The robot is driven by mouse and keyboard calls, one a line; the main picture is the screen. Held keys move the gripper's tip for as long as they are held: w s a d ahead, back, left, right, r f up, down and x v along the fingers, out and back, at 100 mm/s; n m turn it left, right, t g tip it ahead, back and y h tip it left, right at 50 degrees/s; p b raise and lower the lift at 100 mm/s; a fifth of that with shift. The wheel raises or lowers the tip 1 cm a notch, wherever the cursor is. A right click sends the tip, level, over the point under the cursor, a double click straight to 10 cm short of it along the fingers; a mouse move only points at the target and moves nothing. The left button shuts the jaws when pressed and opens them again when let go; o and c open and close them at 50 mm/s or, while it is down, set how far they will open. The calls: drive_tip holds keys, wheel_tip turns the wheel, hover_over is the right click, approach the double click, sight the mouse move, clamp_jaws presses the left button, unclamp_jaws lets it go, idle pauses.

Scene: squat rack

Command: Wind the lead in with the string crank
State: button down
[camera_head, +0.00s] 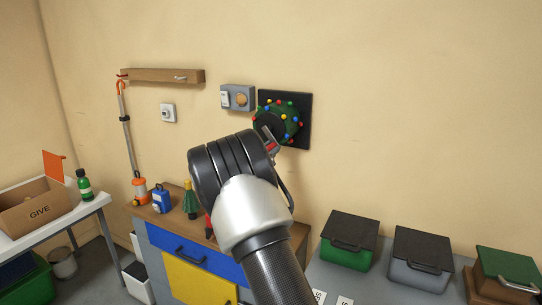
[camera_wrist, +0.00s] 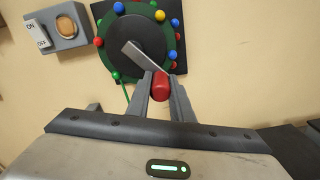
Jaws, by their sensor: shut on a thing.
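The string crank is a round drum (camera_head: 291,124) with a dark face and green rim, dotted with red, blue, yellow and green bulbs, on a square black wall plate (camera_head: 303,102). In the wrist view the drum (camera_wrist: 150,42) has a flat grey crank arm (camera_wrist: 145,57) slanting down right to a red handle (camera_wrist: 160,88). My gripper (camera_wrist: 161,82) is shut on this handle, one finger on each side. A short green lead (camera_wrist: 125,91) hangs from a green bulb at the drum's lower left. In the head view my wrist hides part of the drum.
A grey ON/OFF box (camera_head: 238,97) with an orange knob is on the wall just left of the crank. Below stands a cabinet (camera_head: 193,276) bearing small items. Lidded bins (camera_head: 349,240) stand lower right. The wall right of the crank is bare.

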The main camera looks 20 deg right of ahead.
drive_tip(key=shift+a+f+m+b, duration=0.1)
drive_tip(key=shift+f+m+b, duration=0.25)
drive_tip(key=shift+b, duration=0.15)
drive_tip(key=shift+w+r, duration=0.1)
drive_tip(key=shift+r, duration=0.15)
drive_tip(key=c, duration=1.6)
unclamp_jaws()
drive_tip(key=shift+o, duration=0.2)
drive_tip(key=b+v, duration=0.1)
drive_tip(key=v, duration=1.6)
drive_tip(key=shift+a+b, duration=0.25)
drive_tip(key=shift+b, duration=0.05)
drive_tip(key=shift+r, duration=0.1)
